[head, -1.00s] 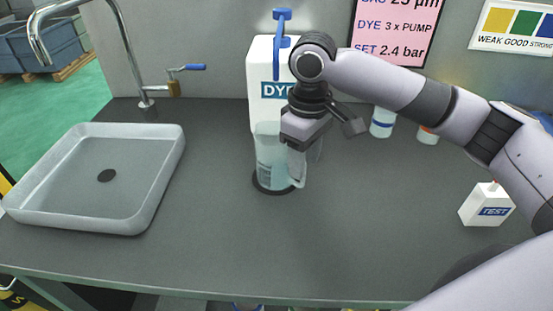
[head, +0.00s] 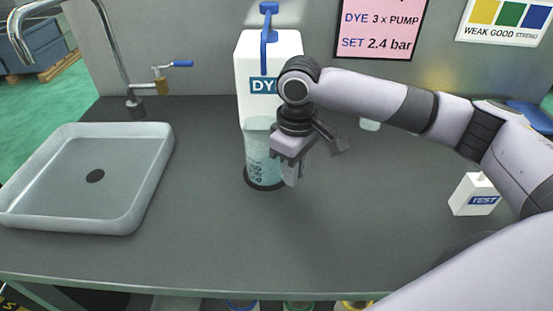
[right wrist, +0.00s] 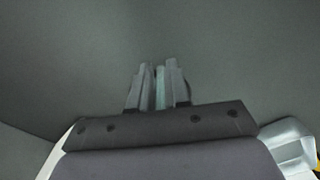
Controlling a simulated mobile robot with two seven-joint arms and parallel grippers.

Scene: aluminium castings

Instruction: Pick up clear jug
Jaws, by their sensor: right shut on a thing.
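The clear jug (head: 257,152) stands upright over a round black pad (head: 250,182) on the dark counter, in front of the white DYE container. Dark marks show on its side. My right gripper (head: 290,172) is at the jug's right side, pointing down, its fingers around the handle, which they mostly hide. In the right wrist view, the fingers (right wrist: 159,88) are shut on a thin pale strip, likely the handle. Whether the jug's base touches the pad cannot be told. My left gripper is not in view.
The white DYE container (head: 262,60) with a blue pump stands close behind the jug. A grey sink (head: 140,190) and tap (head: 105,50) are at left. A white TEST box (head: 476,194) is at right. The counter's front middle is clear.

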